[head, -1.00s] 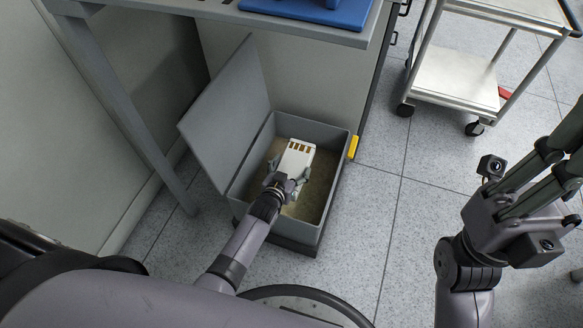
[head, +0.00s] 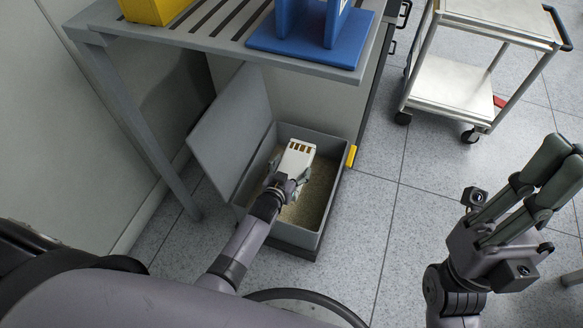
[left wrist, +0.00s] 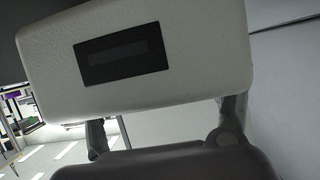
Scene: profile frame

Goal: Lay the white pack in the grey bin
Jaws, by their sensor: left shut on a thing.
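The white pack (head: 297,158) has several gold-brown contacts at its far end. My left gripper (head: 288,172) is shut on its near end, with fingers on both sides, and holds it over the open inside of the grey bin (head: 333,202). I cannot tell whether the pack touches the bin floor. In the left wrist view, the pack (left wrist: 200,60) fills the upper part and shows a dark rectangular recess. My right gripper (head: 550,172) is off to the right over the floor, empty. Its finger gap is unclear from this angle.
The bin's grey lid (head: 228,125) stands open on the left. A grey slatted table (head: 215,42) overhangs behind, carrying a blue stand (head: 305,52) and a yellow box (head: 155,8). A yellow tab (head: 351,156) is on the bin's right rim. A metal cart (head: 455,82) stands at back right.

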